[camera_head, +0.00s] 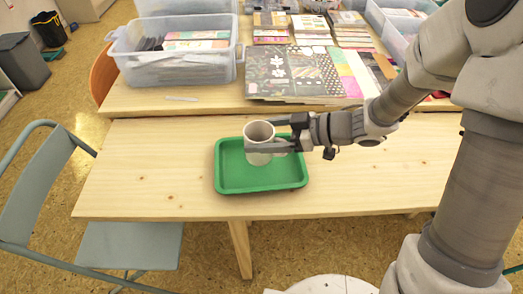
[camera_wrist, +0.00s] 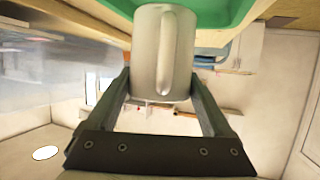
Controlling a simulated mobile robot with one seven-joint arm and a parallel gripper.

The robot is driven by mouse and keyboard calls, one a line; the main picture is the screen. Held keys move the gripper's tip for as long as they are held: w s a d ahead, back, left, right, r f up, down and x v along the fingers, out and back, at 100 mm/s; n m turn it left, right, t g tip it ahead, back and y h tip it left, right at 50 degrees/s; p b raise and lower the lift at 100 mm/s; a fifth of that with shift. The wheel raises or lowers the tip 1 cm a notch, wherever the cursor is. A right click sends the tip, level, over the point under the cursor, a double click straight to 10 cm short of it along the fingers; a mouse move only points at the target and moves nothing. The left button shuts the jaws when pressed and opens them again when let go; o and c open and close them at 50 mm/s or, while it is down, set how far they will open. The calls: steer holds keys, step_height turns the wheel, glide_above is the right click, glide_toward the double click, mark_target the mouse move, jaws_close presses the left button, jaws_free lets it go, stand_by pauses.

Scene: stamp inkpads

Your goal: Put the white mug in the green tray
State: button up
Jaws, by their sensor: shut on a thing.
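The white mug (camera_head: 259,137) is upright between the fingers of my gripper (camera_head: 272,133) in the head view. My gripper is shut on the mug from the right. The mug also shows in the wrist view (camera_wrist: 158,50), with its handle facing the camera. The green tray (camera_head: 226,178) lies on the near wooden table, and the mug overlaps the tray's middle in the head view. I cannot tell for sure whether the mug's base touches the tray floor. The tray's green also shows in the wrist view (camera_wrist: 222,14).
The near table (camera_head: 130,180) is bare around the tray. Behind it, a second table holds a clear plastic bin (camera_head: 175,68), patterned paper sheets (camera_head: 295,75) and several stacked packs (camera_head: 310,25). A chair (camera_head: 40,190) stands at the left.

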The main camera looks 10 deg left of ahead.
steer(key=shift+f+b, duration=1.1)
steer(key=shift+f, duration=0.85)
steer(key=shift+f, duration=0.2)
steer(key=o, duration=1.4)
steer(key=shift+o, duration=0.2)
steer(key=shift+r, duration=0.2)
steer(key=p+v, duration=0.4)
steer(key=v, duration=0.8)
